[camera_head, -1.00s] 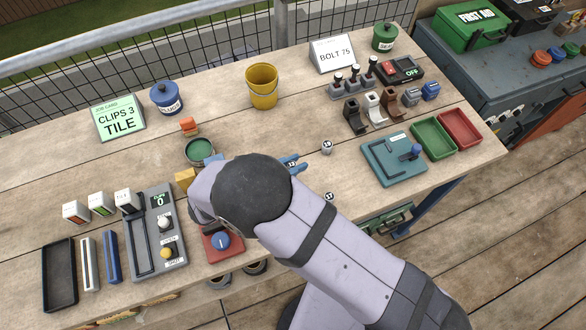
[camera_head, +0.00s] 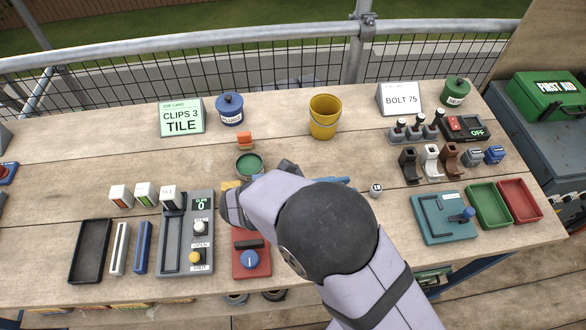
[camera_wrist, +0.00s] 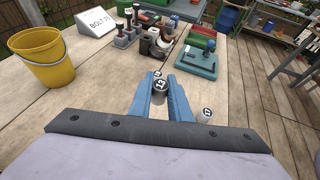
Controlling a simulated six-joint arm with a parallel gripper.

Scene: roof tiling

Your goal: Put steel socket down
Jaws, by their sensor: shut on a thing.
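My gripper (camera_wrist: 162,88) has blue fingers shut on a steel socket (camera_wrist: 163,93), a grey cylinder whose top label seems to read 13. In the head view one upright socket (camera_head: 376,190) stands right of the finger. I cannot tell whether the held socket touches the bench.
A yellow bucket (camera_head: 324,117) and a Bolt 75 card (camera_head: 401,99) stand at the back. A teal fixture (camera_head: 440,226) and green (camera_head: 487,207) and red (camera_head: 519,202) trays lie to the right. A green round pot (camera_head: 249,165) is left of my gripper. Bare wood lies before the bucket.

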